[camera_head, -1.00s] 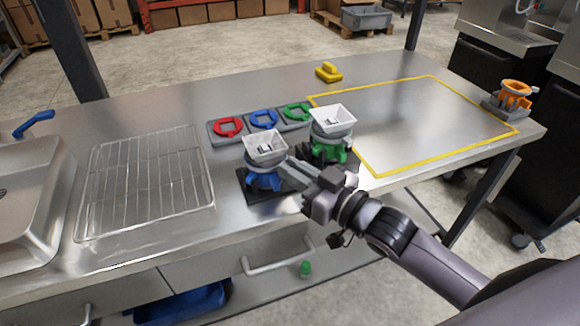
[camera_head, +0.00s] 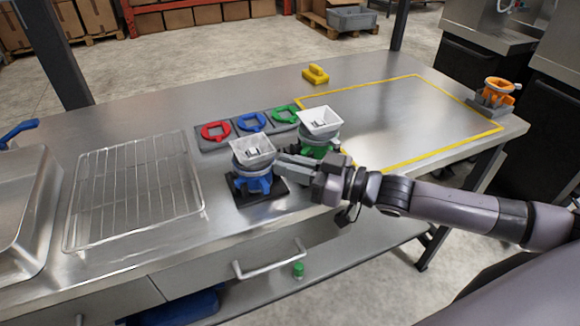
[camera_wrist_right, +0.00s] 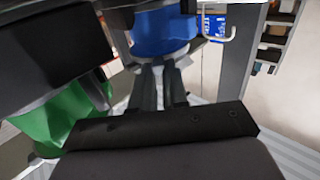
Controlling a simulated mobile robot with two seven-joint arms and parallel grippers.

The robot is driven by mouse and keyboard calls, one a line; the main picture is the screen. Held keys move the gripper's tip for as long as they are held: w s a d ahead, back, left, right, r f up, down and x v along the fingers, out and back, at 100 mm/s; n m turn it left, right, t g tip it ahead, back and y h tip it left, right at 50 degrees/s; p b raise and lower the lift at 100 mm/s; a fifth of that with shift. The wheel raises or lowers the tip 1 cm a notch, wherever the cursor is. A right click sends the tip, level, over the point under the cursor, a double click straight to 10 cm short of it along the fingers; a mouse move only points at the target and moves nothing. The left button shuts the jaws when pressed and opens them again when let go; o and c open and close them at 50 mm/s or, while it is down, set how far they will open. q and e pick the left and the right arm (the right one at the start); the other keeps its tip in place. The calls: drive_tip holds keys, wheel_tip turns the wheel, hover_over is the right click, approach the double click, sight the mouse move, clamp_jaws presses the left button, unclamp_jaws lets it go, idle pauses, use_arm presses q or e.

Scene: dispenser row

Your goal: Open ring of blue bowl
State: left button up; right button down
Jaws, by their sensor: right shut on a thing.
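The blue dispenser has a white square bowl (camera_head: 252,150) on top, a grey ring (camera_head: 254,169) below it and a blue base (camera_head: 256,184) on a black plate. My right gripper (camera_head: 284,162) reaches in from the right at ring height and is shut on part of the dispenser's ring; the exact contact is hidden. In the right wrist view the fingers (camera_wrist_right: 160,78) point at the blue part (camera_wrist_right: 160,32), close together. My left gripper is not in view.
The green dispenser (camera_head: 319,141) stands close behind my right gripper. A wire rack (camera_head: 135,190) is at left. The yellow-outlined area (camera_head: 480,135) is clear.

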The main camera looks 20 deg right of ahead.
idle(0.5)
drive_tip(key=c, duration=1.1)
unclamp_jaws()
drive_tip(key=b+v, duration=0.1)
drive_tip(key=v, duration=0.4)
drive_tip(key=shift+s+d+f, duration=0.1)
drive_tip(key=shift+d, duration=0.1)
drive_tip(key=shift+v, duration=0.8)
